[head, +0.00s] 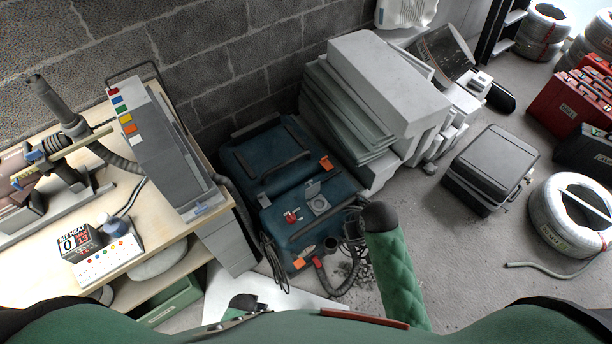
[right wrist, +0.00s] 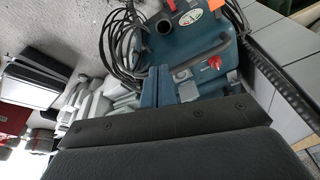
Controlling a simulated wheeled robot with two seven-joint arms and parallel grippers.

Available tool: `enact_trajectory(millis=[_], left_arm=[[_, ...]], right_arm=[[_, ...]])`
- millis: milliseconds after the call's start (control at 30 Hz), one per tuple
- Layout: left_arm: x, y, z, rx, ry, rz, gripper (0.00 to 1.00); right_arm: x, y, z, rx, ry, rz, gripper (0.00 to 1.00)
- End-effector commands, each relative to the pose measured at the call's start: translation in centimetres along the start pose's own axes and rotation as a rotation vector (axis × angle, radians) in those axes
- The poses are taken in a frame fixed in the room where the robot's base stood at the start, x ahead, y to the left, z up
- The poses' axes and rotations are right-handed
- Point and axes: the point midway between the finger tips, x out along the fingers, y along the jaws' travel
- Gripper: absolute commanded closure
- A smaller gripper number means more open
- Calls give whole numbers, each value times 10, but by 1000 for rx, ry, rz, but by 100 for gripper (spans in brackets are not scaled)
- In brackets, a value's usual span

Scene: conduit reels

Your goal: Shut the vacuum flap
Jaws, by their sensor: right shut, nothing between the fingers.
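The blue vacuum (head: 275,165) stands on the floor against the block wall, between the bench and the grey slabs. On its top a small grey flap (head: 313,188) looks raised, with a round grey socket (head: 319,205) bare beside it. A red knob (head: 291,216) sits to the left. In the right wrist view the vacuum (right wrist: 222,72) fills the upper middle, with its red knob (right wrist: 214,62) and a grey plate at the socket (right wrist: 183,75). My left gripper is out of view.
A hose and cables (head: 345,270) lie in front of the vacuum. Stacked grey slabs (head: 385,85) stand to its right, the wooden bench (head: 150,250) to its left. A black case (head: 490,165) and a conduit reel (head: 570,215) are on the floor farther right.

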Motion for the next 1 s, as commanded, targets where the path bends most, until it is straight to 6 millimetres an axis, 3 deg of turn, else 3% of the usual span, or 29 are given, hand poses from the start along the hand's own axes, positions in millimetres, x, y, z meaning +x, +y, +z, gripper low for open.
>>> enact_trajectory(millis=[233, 600, 1000], left_arm=[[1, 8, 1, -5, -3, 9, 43], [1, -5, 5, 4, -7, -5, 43], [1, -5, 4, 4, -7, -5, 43]], right_arm=[[27, -20, -58, -58, -25, -32, 100], [82, -58, -171, -183, -96, -63, 100], [113, -81, -282, -306, -180, -37, 100]])
